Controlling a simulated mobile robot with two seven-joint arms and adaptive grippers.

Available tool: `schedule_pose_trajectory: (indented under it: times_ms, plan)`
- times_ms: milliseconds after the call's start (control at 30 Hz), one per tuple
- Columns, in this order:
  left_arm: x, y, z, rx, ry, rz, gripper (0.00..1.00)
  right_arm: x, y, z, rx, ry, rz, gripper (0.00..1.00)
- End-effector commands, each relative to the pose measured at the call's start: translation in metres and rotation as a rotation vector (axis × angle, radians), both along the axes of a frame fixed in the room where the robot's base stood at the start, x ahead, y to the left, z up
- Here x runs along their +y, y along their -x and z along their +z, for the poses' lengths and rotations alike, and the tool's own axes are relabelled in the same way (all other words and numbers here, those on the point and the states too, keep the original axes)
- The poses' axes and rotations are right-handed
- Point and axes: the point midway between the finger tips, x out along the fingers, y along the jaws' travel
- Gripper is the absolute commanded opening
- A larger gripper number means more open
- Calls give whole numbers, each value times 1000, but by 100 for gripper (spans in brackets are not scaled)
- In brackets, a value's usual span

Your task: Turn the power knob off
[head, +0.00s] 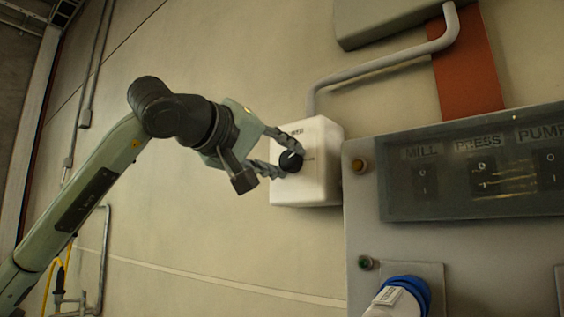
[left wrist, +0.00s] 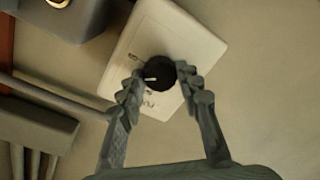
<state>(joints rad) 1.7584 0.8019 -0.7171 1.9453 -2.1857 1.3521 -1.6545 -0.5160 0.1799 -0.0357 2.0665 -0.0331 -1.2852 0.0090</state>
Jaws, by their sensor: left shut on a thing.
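The power knob (head: 290,161) is a round black dial with a white pointer mark, on the front of a white wall box (head: 318,181). My left gripper (head: 286,153) reaches it from the left, with one finger above and one below the knob. In the left wrist view the knob (left wrist: 158,74) sits between the two fingertips of my left gripper (left wrist: 160,84), which are closed on its sides. The white box (left wrist: 185,40) shows behind it, with small dark lettering partly hidden by a finger. My right gripper is not in view.
A grey control panel (head: 361,222) labelled MILL, PRESS and PUMP stands right of the white box. A blue-ringed white connector (head: 405,290) juts out below. A conduit (head: 385,68) runs above the box. The wall left of the box is mostly bare.

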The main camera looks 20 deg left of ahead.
Motion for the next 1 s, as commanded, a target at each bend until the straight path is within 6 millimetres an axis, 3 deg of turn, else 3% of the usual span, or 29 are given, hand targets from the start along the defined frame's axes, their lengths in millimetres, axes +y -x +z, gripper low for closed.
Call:
schedule_pose_trajectory:
  times_ms: [1000]
  plan:
    - [2, 0, 2, 302, 832, 1, 5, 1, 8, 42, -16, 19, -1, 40]
